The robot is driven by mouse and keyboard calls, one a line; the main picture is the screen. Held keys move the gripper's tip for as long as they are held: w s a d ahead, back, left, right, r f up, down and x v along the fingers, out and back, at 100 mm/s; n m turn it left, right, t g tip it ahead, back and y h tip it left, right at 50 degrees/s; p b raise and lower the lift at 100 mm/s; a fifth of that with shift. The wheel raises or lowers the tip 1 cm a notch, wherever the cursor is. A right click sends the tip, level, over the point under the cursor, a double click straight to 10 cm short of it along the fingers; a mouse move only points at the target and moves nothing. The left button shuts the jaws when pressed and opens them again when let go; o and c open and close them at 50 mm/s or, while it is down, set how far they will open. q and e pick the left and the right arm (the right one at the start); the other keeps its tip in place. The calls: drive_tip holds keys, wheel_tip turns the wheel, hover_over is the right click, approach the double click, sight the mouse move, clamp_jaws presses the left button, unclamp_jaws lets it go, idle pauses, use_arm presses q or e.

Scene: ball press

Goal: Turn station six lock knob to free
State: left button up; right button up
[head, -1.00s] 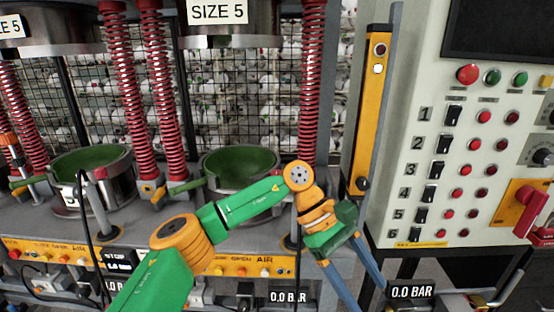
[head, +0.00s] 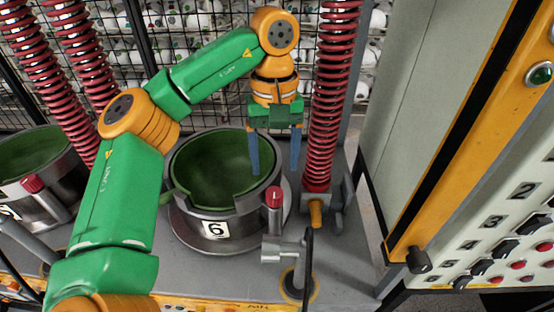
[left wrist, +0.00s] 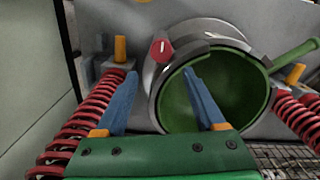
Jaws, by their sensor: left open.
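The station six lock knob (head: 274,194) is a red cap with a white mark, on a grey post at the front right of the round cup. In the left wrist view the red knob (left wrist: 161,51) shows just beyond the fingertips. The cup (head: 215,205) has a green lining, a metal rim and a "6" label. My left gripper (head: 275,160) is open and empty, its blue fingers pointing down above the knob and apart from it. It also shows in the left wrist view (left wrist: 160,80). My right gripper is not in view.
A red spring column (head: 335,100) stands close to the right of my gripper, with an orange-tipped fitting (head: 316,212) at its foot. A black cable (head: 308,255) rises in front of the post. The control cabinet (head: 400,130) stands at the right.

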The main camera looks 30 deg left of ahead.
sight(275, 192)
use_arm(q)
drive_tip(key=f, duration=0.2)
drive_tip(key=s+d+f, duration=0.1)
drive_tip(key=s+f, duration=0.1)
drive_tip(key=f, duration=0.1)
drive_tip(key=shift+s+d+f, duration=0.1)
drive_tip(key=shift+d+f, duration=0.05)
drive_tip(key=shift+f, duration=0.15)
drive_tip(key=shift+w+f, duration=0.2)
drive_tip(key=shift+f, duration=0.1)
drive_tip(key=shift+w+a+f, duration=0.15)
drive_tip(key=shift+w+a, duration=0.1)
drive_tip(key=shift+s+d, duration=0.1)
clamp_jaws()
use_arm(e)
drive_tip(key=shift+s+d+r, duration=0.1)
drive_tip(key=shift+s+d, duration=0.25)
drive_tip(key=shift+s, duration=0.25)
